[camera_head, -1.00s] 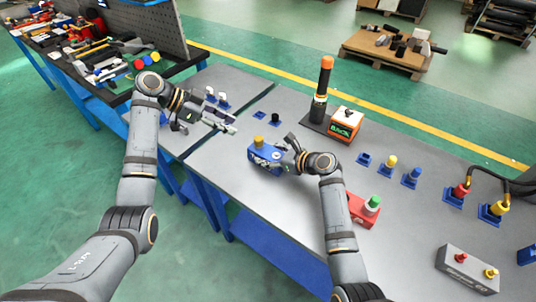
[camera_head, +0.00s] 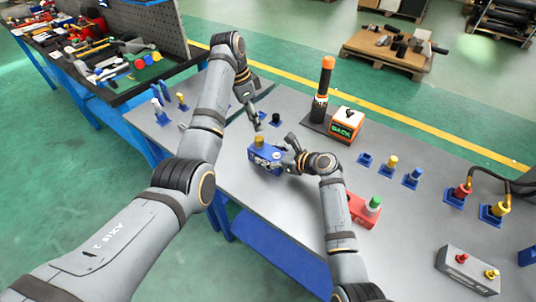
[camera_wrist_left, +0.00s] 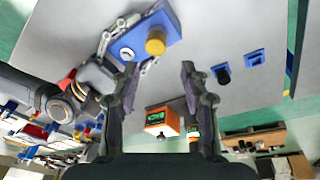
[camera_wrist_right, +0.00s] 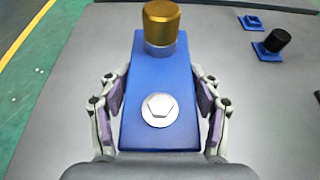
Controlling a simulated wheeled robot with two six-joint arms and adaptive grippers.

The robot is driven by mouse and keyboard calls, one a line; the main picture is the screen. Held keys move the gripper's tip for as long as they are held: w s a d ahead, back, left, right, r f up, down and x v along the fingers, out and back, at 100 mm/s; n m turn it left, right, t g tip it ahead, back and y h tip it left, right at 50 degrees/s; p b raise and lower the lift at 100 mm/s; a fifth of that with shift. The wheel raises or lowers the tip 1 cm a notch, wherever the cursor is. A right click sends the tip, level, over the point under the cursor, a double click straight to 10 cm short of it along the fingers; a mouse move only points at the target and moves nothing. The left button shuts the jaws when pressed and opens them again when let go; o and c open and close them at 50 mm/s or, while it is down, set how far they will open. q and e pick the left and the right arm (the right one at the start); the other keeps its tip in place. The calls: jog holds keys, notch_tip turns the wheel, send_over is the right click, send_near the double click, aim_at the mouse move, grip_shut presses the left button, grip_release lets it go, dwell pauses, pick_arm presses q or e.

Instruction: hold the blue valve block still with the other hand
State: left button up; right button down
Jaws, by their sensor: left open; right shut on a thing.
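The blue valve block (camera_head: 266,157) lies on the grey table, with a brass knob (camera_head: 259,141) at one end. In the right wrist view the block (camera_wrist_right: 157,105) sits between the fingers, with a silver hex bolt (camera_wrist_right: 159,110) and the brass knob (camera_wrist_right: 161,22) on top. My right gripper (camera_head: 284,155) is shut on the block's sides. My left gripper (camera_head: 258,126) is open and empty above the table, just beyond the knob in the head view. In the left wrist view the block (camera_wrist_left: 136,36) and knob (camera_wrist_left: 155,42) show beyond the open fingers (camera_wrist_left: 157,75).
An orange-and-black box (camera_head: 346,124) and a dark post with an orange top (camera_head: 322,88) stand behind. A red box with a green button (camera_head: 364,208) is to the right. Several small blue holders line the table. A grey box (camera_head: 467,268) stands at front right.

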aim_at(259, 138)
pick_arm(q)
jog(key=r+y, duration=0.1)
jog(key=s+d+r+y, duration=0.1)
jog(key=shift+d+r+n+y, duration=0.1)
jog(key=shift+d+n+y, duration=0.15)
jog(key=shift+n+y, duration=0.05)
jog(key=shift+f, duration=4.5)
grip_shut()
jog(key=n, duration=0.4)
jog(key=shift+r+n, duration=0.1)
jog(key=shift+n, duration=0.5)
